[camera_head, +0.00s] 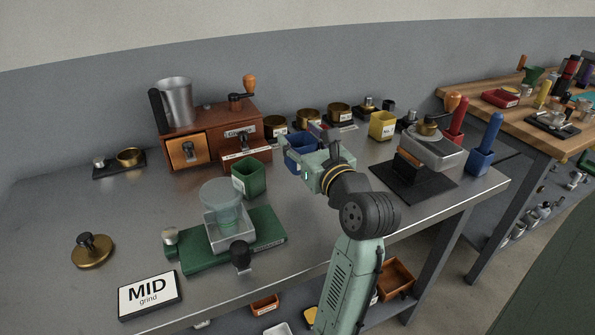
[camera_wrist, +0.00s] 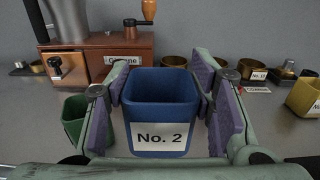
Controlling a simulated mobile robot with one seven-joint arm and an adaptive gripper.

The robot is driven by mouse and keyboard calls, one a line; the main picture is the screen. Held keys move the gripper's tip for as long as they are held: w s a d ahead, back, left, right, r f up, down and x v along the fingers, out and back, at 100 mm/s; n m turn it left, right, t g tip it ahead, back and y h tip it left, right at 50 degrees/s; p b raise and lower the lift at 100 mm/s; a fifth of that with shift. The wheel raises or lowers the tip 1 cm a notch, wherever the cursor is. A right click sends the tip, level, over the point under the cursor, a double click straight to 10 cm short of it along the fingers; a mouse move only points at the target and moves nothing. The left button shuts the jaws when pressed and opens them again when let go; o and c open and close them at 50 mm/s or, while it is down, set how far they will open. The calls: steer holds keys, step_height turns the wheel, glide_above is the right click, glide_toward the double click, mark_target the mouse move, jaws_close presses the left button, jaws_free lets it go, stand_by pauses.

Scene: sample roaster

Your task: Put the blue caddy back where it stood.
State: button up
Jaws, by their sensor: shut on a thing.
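The blue caddy (camera_wrist: 160,101), an open-topped square cup labelled "No. 2", fills the middle of the wrist view. My gripper (camera_wrist: 163,84) is shut on it, with purple finger pads at its left and right sides. In the head view the blue caddy (camera_head: 299,152) shows just behind and left of my gripper (camera_head: 319,146), which partly hides it. The caddy looks upright and empty. I cannot tell whether its base touches the steel bench (camera_head: 60,215).
The green caddy (camera_head: 249,180) stands left of the blue one, with the wooden grinder box (camera_head: 205,130) behind it. Brass tins (camera_head: 307,119) line the back. The yellow caddy (camera_head: 382,125) and a black mat (camera_head: 425,188) lie to the right. A green-based scale (camera_head: 190,258) sits front left.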

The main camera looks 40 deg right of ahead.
step_height(320, 180, down, 7)
steer(key=shift+r, duration=0.2)
stand_by(0.3)
steer(key=o, duration=1.3)
steer(key=shift+s, duration=0.1)
steer(key=b+v, duration=0.1)
steer(key=v, duration=1.1)
